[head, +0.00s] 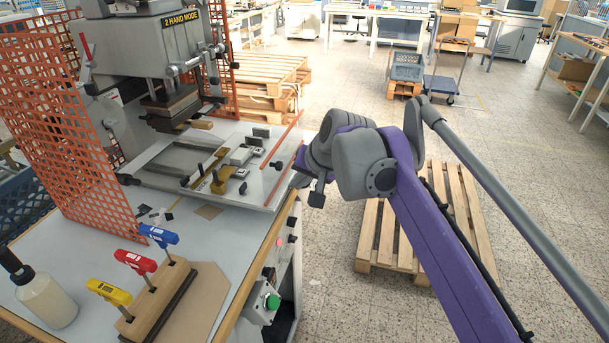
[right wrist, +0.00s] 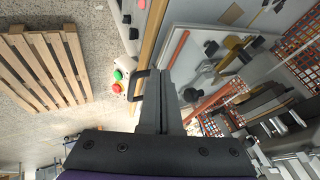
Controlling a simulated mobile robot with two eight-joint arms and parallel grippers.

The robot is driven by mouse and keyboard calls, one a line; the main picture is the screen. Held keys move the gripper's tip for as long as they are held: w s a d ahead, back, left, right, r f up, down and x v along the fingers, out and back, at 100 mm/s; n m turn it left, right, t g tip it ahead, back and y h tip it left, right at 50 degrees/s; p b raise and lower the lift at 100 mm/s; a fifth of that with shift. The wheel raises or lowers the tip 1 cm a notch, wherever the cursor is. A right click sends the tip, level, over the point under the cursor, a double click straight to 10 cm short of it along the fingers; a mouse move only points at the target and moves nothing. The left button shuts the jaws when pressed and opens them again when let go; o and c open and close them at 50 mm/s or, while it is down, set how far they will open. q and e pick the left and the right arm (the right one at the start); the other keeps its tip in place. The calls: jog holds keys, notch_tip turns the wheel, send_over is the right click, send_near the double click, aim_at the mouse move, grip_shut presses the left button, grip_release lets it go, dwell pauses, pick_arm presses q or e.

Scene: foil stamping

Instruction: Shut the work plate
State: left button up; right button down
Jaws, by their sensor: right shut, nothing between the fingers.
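The work plate (head: 150,178) is a pale flat plate on the bench, out in front of the press head, carrying brass and dark clamps. Its near right side shows in the right wrist view (right wrist: 190,45), at the upper right. My right gripper (head: 299,179) is at the plate's right edge, partly hidden by its own wrist in the head view. In the right wrist view its fingers (right wrist: 155,78) are shut and empty. My left gripper is out of view.
The press (head: 150,50) stands behind the plate, with orange mesh guards (head: 50,90) beside it. A wooden rack (head: 150,300) with coloured-handled tools and a bottle (head: 45,297) stand on the bench front. A pallet (head: 465,205) lies on the floor at right.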

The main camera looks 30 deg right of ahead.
aim_at(272, 188)
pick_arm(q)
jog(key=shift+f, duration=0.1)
pick_arm(e)
jog(key=shift+w+a+f, duration=0.3)
jog(key=shift+w+a, duration=0.15)
jog(key=shift+w, duration=0.3)
jog(key=shift+w+a+f, duration=0.3)
jog(key=shift+w+a, duration=0.15)
jog(key=shift+w, duration=0.3)
jog(key=shift+w+a+f, duration=0.3)
jog(key=shift+w+a, duration=0.15)
jog(key=shift+w, duration=0.3)
jog(key=shift+w, duration=0.1)
